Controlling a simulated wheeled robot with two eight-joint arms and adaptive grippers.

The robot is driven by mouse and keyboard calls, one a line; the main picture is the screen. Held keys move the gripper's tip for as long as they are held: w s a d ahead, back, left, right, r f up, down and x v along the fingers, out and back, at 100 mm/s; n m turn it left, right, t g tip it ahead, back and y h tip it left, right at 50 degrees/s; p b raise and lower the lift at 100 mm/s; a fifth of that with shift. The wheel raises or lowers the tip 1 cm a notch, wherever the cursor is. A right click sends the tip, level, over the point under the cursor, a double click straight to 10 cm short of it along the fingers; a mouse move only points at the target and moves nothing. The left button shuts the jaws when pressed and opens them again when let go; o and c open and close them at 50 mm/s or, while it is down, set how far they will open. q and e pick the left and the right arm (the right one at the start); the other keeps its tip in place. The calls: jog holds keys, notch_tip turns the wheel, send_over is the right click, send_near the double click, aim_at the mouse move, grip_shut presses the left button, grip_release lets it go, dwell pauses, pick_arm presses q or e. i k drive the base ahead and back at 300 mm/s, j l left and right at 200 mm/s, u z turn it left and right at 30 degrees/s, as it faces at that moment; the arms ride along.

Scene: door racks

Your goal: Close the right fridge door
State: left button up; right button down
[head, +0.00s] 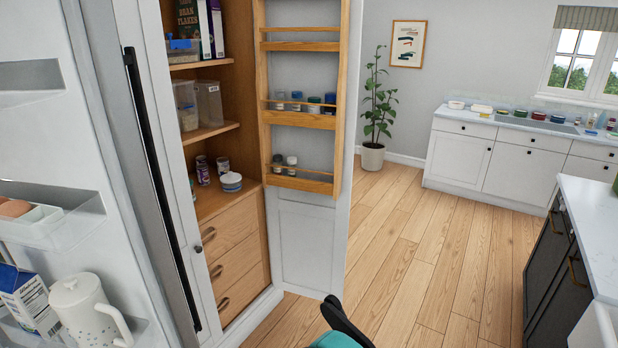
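The fridge door (38,130) stands open at the left of the head view, its inner face turned toward me. Its shelves hold eggs (16,208), a blue and white carton (28,300) and a white speckled jug (84,308). A long black handle (155,170) runs along the far side of its grey edge. The fridge's inside is not in view. A black and teal part of my own arm shows at the bottom, right of centre.
Beyond the door is a cupboard with wooden drawers (235,258) and food on shelves. Its door with spice racks (298,120) stands open. Wooden floor (430,235) is clear to the right. A dark counter unit (556,270) stands at the right edge.

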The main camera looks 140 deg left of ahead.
aim_at(71, 139)
jog(key=k+j+z, duration=0.15)
jog(key=j+z, duration=0.15)
jog(key=z, duration=0.25)
jog(key=k+j+z, duration=0.2)
jog(key=z, duration=0.35)
jog(key=k+j+z, duration=0.15)
jog(key=z, duration=0.45)
jog(key=k+z, duration=0.3)
jog(key=z, duration=0.25)
jog(key=k+l+z, duration=0.1)
jog(key=k+z, duration=0.15)
jog(key=z, duration=0.3)
jog(key=k+l+z, duration=0.2)
jog(key=z, duration=0.35)
jog(key=k+l+z, duration=0.2)
jog(key=z, duration=0.35)
jog(key=k+l+z, duration=0.1)
jog(key=l+z, duration=0.3)
jog(key=z, duration=0.15)
jog(key=k, duration=0.45)
jog(key=i+l+u, duration=0.2)
jog(key=i+l, duration=0.25)
